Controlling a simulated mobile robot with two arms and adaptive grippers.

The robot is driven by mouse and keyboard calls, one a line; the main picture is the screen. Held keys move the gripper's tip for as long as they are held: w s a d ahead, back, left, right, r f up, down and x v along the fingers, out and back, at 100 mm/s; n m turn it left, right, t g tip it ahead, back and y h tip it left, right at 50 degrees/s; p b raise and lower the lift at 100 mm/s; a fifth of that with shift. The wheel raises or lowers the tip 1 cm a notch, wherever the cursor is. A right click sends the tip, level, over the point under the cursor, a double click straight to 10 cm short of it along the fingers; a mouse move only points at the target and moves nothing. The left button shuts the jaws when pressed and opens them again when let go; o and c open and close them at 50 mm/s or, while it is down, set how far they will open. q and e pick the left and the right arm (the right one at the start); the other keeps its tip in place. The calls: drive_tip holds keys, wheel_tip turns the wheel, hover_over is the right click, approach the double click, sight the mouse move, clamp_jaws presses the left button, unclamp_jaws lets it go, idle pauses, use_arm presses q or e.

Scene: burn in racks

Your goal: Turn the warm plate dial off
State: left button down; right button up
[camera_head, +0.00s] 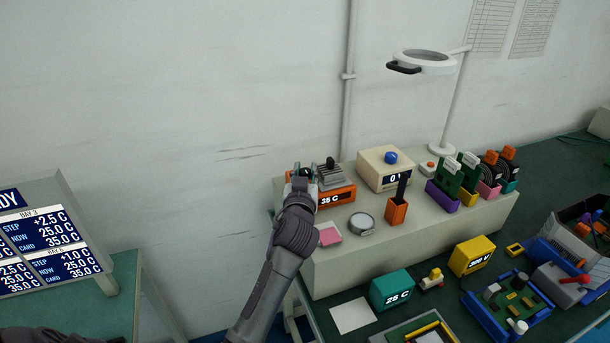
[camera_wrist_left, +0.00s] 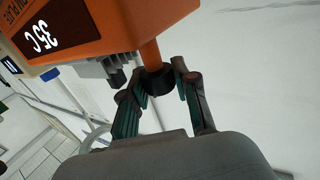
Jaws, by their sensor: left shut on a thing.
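The warm plate is an orange box (camera_head: 337,196) with a "35 C" display and a grey ribbed top, at the left end of the raised beige shelf. It also shows large and tilted in the left wrist view (camera_wrist_left: 100,25). A dark dial (camera_wrist_left: 155,82) sits on an orange stem at the plate's side. My left gripper (camera_head: 301,172) is at the plate's left side. In the left wrist view its fingers (camera_wrist_left: 163,88) are closed around the dial. The dial's marking is hidden. My right gripper is not in view.
An orange holder (camera_head: 397,210), a round metal dish (camera_head: 362,223) and a pink pad (camera_head: 329,236) stand near the plate. A beige box with a blue knob (camera_head: 385,170) is behind right. A magnifier lamp (camera_head: 424,62) overhangs the shelf. The wall is close behind.

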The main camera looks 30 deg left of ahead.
use_arm(q)
drive_tip(key=c, duration=0.8)
unclamp_jaws()
drive_tip(key=shift+c, duration=0.2)
drive_tip(key=v, duration=1.2)
